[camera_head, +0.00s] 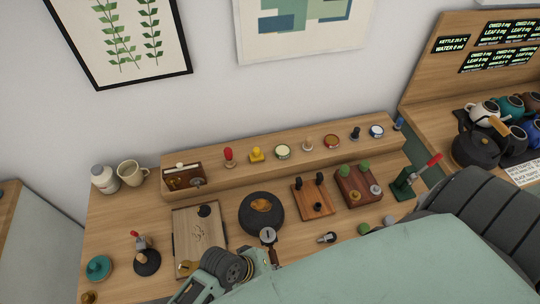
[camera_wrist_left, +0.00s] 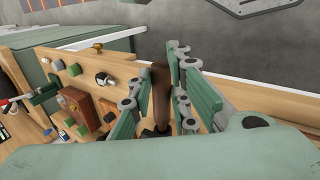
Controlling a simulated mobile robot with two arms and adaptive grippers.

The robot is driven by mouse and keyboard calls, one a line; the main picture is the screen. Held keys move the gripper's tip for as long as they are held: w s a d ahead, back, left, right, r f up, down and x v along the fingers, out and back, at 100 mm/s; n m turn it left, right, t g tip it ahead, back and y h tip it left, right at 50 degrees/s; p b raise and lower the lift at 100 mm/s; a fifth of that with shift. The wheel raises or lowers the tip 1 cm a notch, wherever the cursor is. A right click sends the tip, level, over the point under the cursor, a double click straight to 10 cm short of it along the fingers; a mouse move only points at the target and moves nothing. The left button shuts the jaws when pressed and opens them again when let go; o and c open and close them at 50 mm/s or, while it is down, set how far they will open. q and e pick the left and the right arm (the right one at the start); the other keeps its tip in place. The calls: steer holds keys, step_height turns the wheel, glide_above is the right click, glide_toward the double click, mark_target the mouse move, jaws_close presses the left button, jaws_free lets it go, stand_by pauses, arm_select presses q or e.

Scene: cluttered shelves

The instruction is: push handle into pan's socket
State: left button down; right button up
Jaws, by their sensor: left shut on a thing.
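My left gripper (camera_wrist_left: 161,98) is shut on a brown handle (camera_wrist_left: 160,78), which stands between its green fingers in the left wrist view. A dark part shows at the handle's lower end. In the head view a brown piece, likely this handle (camera_head: 274,257), shows beside my left gripper at the front of the table. A round black pan-like thing (camera_head: 249,219) with an orange-brown patch on top sits just behind it. I cannot make out the socket or whether the handle touches it. My right gripper is not in view.
A wooden board (camera_head: 190,232) lies left of the black round thing. A wooden block with black knobs (camera_head: 317,207) and a dark red box (camera_head: 352,194) stand to its right. A raised shelf (camera_head: 200,158) with stamps and tins runs behind. A green lever press (camera_head: 402,186) stands further right.

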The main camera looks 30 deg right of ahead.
arm_select(q)
steer(key=shift+w+d, duration=0.25)
steer(key=shift+w, duration=0.45)
steer(key=shift+w+r, duration=0.1)
steer(key=shift+w, duration=0.05)
stand_by(0.7)
steer(key=c, duration=1.6)
jaws_free()
steer(key=shift+o, duration=0.2)
steer(key=v, duration=1.2)
steer(key=shift+d, duration=0.1)
